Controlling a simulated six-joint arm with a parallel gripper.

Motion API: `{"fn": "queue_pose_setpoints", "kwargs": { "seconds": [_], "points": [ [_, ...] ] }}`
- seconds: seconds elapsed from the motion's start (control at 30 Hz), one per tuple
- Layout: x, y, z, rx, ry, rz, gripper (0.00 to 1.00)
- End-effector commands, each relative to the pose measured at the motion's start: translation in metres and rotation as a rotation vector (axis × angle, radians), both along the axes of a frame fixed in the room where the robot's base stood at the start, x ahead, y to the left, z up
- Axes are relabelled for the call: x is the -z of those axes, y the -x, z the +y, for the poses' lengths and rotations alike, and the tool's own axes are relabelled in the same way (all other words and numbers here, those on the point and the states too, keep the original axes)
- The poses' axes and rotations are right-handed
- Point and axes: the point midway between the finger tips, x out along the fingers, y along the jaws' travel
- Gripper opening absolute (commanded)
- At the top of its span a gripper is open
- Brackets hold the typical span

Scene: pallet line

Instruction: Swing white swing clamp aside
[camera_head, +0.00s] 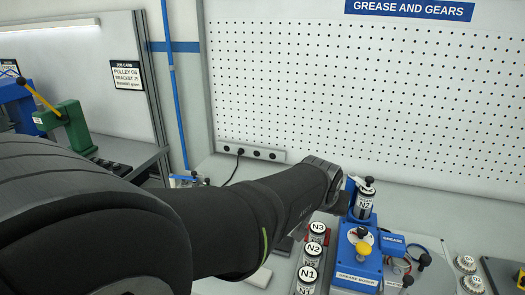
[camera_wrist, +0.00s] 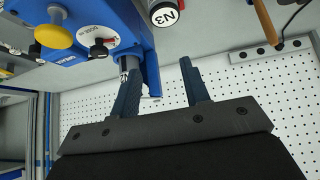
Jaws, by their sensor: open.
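I cannot clearly make out the white swing clamp. A small pale piece shows beside the left finger, too small to identify. My arm hides much of the gripper in the head view.
Cartridges N3 (camera_head: 318,232), N2 (camera_head: 313,252) and N1 (camera_head: 307,277) stand in a row left of the mixer. A yellow knob (camera_head: 363,249) rises from the mixer. Gears (camera_head: 466,263) lie to the right. A pegboard (camera_head: 360,90) stands behind the bench.

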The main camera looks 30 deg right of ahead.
Motion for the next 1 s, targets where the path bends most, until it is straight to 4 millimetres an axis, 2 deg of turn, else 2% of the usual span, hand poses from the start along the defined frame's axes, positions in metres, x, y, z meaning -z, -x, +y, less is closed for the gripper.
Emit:
{"fn": "queue_pose_setpoints", "kwargs": {
  "seconds": [0.2, 0.4, 0.7, 0.87, 1.0],
  "points": [
    [0.011, -0.006, -0.019, 0.068, 0.207, -0.162, 0.42],
    [0.009, 0.003, -0.027, 0.140, 0.407, -0.298, 0.42],
    [-0.007, 0.033, -0.019, 0.239, 0.685, -0.452, 0.42],
    [-0.014, 0.043, -0.014, 0.262, 0.760, -0.487, 0.42],
    [-0.016, 0.043, -0.017, 0.268, 0.777, -0.494, 0.42]
  ]
}}
